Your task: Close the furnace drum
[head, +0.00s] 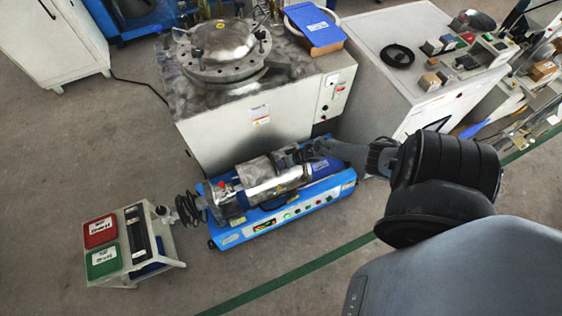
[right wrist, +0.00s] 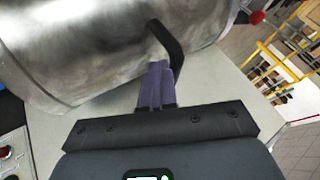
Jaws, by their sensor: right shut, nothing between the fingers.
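The furnace drum is a shiny metal cylinder (head: 272,176) on a blue base unit (head: 285,210) in the middle of the head view. It fills the upper left of the right wrist view (right wrist: 95,50), where a bent black handle (right wrist: 172,45) stands out from its side. My right gripper (head: 305,153) is at the right end of the drum. In the right wrist view its purple fingers (right wrist: 156,72) are shut and empty, with their tips close to the handle. I cannot tell whether they touch it, or whether the drum's shell is fully closed. My left gripper is out of view.
A white furnace cabinet (head: 225,135) with a round bolted lid (head: 222,50) and a blue book (head: 314,26) stands behind the drum. A white bench (head: 410,75) is at the back right. The front floor is clear.

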